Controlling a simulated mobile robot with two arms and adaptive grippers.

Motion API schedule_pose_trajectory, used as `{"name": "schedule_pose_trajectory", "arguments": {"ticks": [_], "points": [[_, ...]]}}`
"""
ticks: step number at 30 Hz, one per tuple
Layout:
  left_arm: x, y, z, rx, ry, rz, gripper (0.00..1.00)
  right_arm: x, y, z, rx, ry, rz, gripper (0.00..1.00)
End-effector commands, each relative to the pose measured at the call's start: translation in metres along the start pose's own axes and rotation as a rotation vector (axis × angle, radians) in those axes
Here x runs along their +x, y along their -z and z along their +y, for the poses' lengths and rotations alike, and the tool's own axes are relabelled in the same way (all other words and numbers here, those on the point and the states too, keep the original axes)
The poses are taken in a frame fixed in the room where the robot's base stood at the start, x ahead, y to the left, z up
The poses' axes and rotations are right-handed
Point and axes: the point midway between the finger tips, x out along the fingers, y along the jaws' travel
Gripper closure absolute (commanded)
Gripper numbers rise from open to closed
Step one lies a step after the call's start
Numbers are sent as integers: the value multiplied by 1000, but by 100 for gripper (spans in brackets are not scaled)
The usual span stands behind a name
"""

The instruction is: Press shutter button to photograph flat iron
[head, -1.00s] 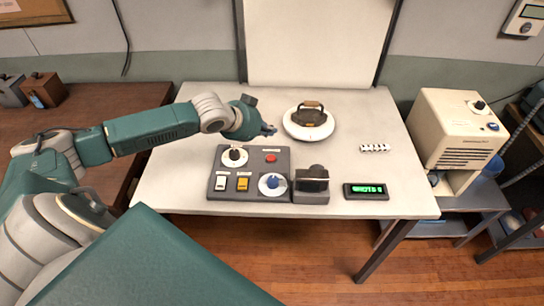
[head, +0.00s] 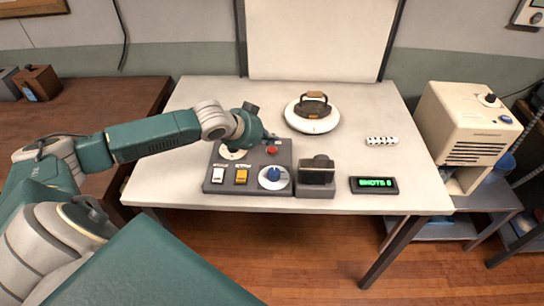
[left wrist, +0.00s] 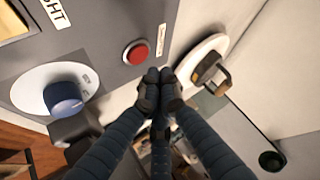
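The flat iron (head: 315,105), dark with a brown handle, stands on a white round turntable (head: 306,124) at the back of the white table. A grey control panel (head: 205,186) lies in front, with a red button (head: 272,150), dials and two switches. The red button (left wrist: 135,52) and flat iron (left wrist: 208,68) also show in the left wrist view. My left gripper (head: 272,138) is just behind the red button, apart from it. In the left wrist view its fingertips (left wrist: 160,75) are together and empty, beside the button. My right gripper is out of view.
A dark camera-like box (head: 317,165) stands right of the panel. A green-lit display (head: 374,185) reads "SHOTS 0". A white backdrop (head: 320,40) rises behind the table. A beige machine (head: 465,130) stands at the right.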

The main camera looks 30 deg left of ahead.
Motion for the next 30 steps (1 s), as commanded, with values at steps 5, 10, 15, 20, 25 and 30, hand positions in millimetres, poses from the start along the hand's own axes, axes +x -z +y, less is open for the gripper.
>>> {"name": "schedule_pose_trajectory", "arguments": {"ticks": [5, 10, 15, 20, 25, 30], "points": [[9, -8, 2, 0, 2, 2, 100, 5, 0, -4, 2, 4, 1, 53], [9, -8, 3, 0, 2, 2, 100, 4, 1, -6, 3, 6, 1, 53], [9, -8, 3, 0, 1, 1, 100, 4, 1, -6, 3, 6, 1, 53], [9, -8, 3, 0, 1, 1, 100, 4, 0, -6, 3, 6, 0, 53], [9, -8, 3, 0, 1, 2, 100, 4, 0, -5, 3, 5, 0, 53], [9, -8, 3, 0, 1, 2, 100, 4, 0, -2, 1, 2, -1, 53]]}}
